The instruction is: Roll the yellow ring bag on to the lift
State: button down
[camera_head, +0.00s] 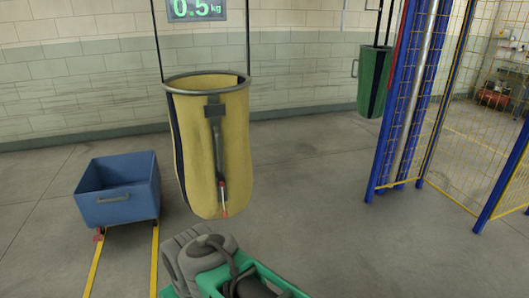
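The yellow ring bag (238,150) hangs upright in the middle of the view, with a round grey metal ring at its open top and a dark stripe down its left side. A grey strap or handle (217,150) with a red tip runs down its front. The bag hangs from dark uprights above the floor. My green and grey arm (225,268) shows at the bottom, below the bag. I cannot make out any gripper fingers. A blue-posted frame with yellow mesh (413,105) stands at the right; I cannot tell whether it is the lift.
A blue wheeled bin (118,190) stands at the left by yellow floor lines (95,262). A green bag (374,82) hangs at the back right. A display (196,9) reading 0.5 kg is above the yellow bag. Grey floor between bag and mesh frame is clear.

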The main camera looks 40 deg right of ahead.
aim_at(208, 110)
jog(key=z, duration=0.1)
jog(key=k, duration=0.2)
jog(key=z, duration=0.65)
jog(key=i, duration=0.7)
jog(key=z, duration=0.05)
